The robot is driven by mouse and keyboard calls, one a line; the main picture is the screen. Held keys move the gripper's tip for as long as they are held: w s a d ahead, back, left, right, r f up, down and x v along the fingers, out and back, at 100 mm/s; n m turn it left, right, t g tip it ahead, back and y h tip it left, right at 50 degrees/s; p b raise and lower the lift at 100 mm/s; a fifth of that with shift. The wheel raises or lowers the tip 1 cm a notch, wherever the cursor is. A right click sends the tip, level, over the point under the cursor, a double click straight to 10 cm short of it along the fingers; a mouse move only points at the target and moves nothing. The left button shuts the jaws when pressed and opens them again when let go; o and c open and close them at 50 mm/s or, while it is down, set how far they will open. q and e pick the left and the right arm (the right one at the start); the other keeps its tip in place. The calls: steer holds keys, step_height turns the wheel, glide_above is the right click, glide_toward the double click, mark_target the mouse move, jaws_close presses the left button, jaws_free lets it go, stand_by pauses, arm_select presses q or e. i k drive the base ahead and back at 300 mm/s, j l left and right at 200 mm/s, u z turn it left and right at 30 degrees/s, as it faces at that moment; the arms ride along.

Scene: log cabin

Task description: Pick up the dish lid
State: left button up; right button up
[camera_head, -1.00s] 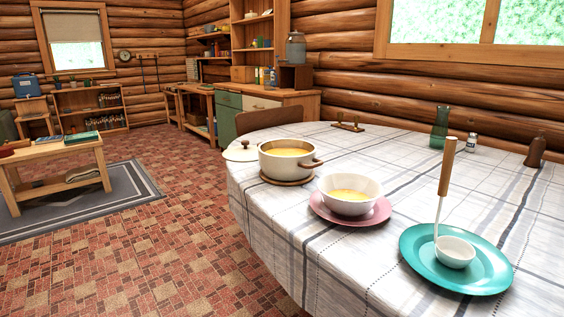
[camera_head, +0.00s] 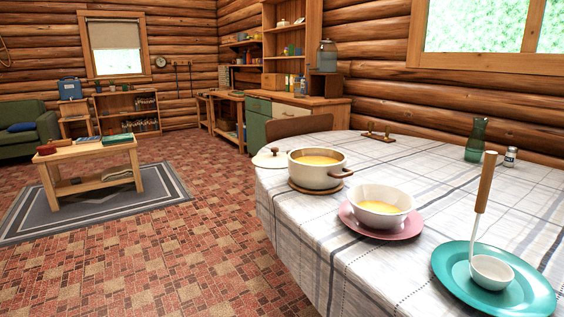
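The dish lid (camera_head: 269,158) is cream with a small dark knob. It sits at the left edge of the round table, just left of a cream pot (camera_head: 316,178). The pot is uncovered, holds yellow soup and stands on a wooden trivet (camera_head: 315,188). The pot hides part of what lies behind the lid's right side. Neither of my grippers shows in the head view.
The table (camera_head: 400,268) has a checked cloth. A soup bowl (camera_head: 378,214) on a pink plate (camera_head: 345,213), and a ladle (camera_head: 489,230) on a teal plate (camera_head: 453,259), stand nearer. Open tiled floor lies left. A low bench (camera_head: 95,152) stands on a rug.

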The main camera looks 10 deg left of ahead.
mark_target(274, 160)
steer(key=z, duration=0.25)
steer(key=i+j+z, duration=0.25)
steer(key=z, duration=0.2)
steer(key=i+j+z, duration=0.2)
steer(key=j+z, duration=0.3)
